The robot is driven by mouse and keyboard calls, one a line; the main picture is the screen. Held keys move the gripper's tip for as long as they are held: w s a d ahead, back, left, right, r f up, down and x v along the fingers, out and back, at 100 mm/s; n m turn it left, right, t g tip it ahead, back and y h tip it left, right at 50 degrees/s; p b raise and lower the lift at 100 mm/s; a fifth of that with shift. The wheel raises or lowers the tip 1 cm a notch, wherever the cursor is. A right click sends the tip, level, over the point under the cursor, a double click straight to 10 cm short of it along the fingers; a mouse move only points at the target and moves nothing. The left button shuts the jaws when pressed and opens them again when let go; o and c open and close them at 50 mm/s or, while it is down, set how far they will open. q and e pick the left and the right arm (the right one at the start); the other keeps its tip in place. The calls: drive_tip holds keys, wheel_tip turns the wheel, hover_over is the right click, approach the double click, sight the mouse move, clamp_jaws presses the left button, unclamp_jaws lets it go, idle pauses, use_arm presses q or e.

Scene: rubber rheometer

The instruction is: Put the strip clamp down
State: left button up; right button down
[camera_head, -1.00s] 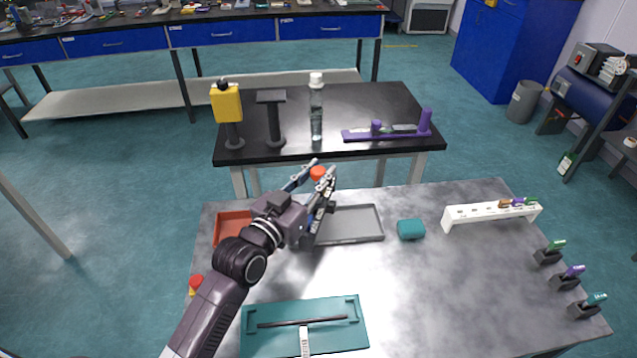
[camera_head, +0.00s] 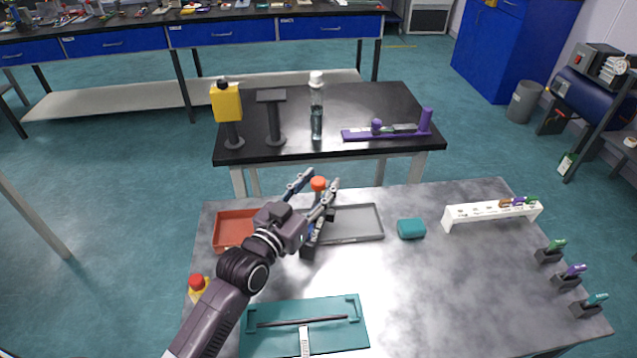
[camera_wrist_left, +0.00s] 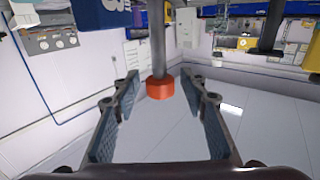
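The strip clamp seems to be the upright piece with an orange-red knob (camera_head: 318,184) on top, standing at the near grey table's back, by the grey tray. My left gripper (camera_head: 323,177) is around it. In the left wrist view, which is upside down, the knob (camera_wrist_left: 160,88) and grey post (camera_wrist_left: 158,40) sit between my spread left fingers (camera_wrist_left: 160,84), with a gap on both sides. A dark block (camera_head: 308,250) below the gripper seems to be its lower part. My gripper hides much of it. My right gripper is not in view.
The grey tray (camera_head: 360,239) and red tray (camera_head: 219,236) flank the gripper. A teal cylinder (camera_head: 411,228) and a white rack (camera_head: 462,216) lie to the right. A teal board (camera_head: 262,342) is in front. The table's middle right is clear.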

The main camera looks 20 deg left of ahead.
use_arm(q)
drive_tip(key=shift+r, duration=0.1)
drive_tip(key=shift+r, duration=0.4)
drive_tip(key=b+v, duration=0.1)
drive_tip(key=v, duration=1.1)
drive_tip(key=shift+f, duration=0.2)
